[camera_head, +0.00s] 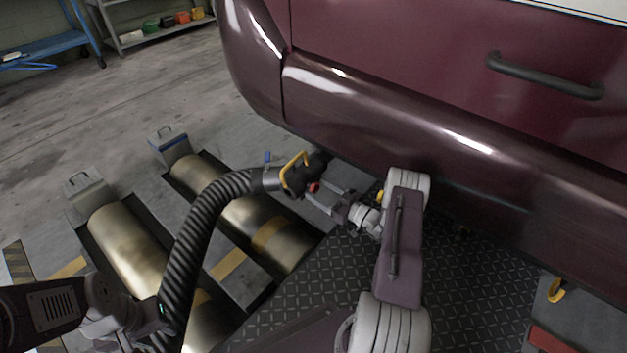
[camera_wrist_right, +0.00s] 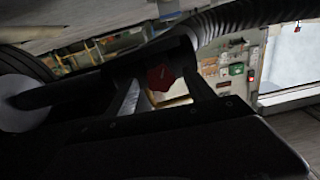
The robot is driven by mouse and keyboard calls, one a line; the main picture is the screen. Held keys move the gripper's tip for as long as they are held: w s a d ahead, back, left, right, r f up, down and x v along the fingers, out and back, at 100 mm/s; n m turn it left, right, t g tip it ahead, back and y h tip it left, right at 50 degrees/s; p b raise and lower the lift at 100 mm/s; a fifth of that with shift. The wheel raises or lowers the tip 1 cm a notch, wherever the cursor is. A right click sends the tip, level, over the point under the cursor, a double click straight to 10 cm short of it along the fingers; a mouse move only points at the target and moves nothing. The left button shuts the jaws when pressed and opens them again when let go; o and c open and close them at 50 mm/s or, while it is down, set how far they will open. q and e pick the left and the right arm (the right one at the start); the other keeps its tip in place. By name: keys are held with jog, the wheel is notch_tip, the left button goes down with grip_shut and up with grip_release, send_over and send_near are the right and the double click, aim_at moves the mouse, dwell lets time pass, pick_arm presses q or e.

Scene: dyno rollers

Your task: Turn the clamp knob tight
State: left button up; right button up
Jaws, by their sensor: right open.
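The red clamp knob (camera_head: 313,188) sits on the dark end fitting of a ribbed black hose (camera_head: 203,220), beside a yellow handle (camera_head: 287,176). My right gripper (camera_head: 318,196) is open, its fingers reaching toward the knob from the right. In the right wrist view the red knob (camera_wrist_right: 160,77) shows between the two fingers of the gripper (camera_wrist_right: 163,90); I cannot tell whether they touch it. My left gripper (camera_head: 152,315) is at the lower left against the hose; its fingers are mostly hidden, so I cannot tell whether they grip it.
A maroon vehicle (camera_head: 420,110) overhangs the hose end and my right arm. Metal rollers (camera_head: 125,245) lie in the floor at left, beside a dark tread plate (camera_head: 480,270). A shelf (camera_head: 150,36) and a blue bench (camera_head: 55,45) stand far back. Floor at upper left is clear.

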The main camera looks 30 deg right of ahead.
jog(key=shift+w+a, duration=0.15)
jog(key=shift+w, duration=0.1)
jog(key=c, duration=1.4)
jog(key=shift+o, duration=0.2)
jog(key=shift+s+a+r+m+p, duration=0.1)
jog(key=shift+r+m+p, duration=0.1)
jog(key=shift+m+p, duration=1.3)
jog(key=m+p, duration=0.2)
jog(key=m, duration=0.2)
jog(key=shift+h, duration=0.4)
jog(key=m+p, duration=0.2)
jog(key=m, duration=0.2)
jog(key=shift+a, duration=0.1)
jog(key=m+p, duration=0.2)
jog(key=m, duration=0.1)
jog(key=shift+s+m+h, duration=0.1)
jog(key=shift+m+h, duration=0.2)
jog(key=shift+m, duration=0.1)
jog(key=m+p, duration=0.1)
jog(key=m, duration=0.2)
jog(key=shift+m, duration=0.4)
jog(key=m+p, duration=0.1)
jog(key=m, duration=0.2)
jog(key=shift+m+g, duration=0.3)
jog(key=m+p, duration=0.1)
jog(key=m, duration=0.6)
jog(key=shift+g, duration=0.3)
jog(key=shift+r+m, duration=0.1)
jog(key=shift+m, duration=0.2)
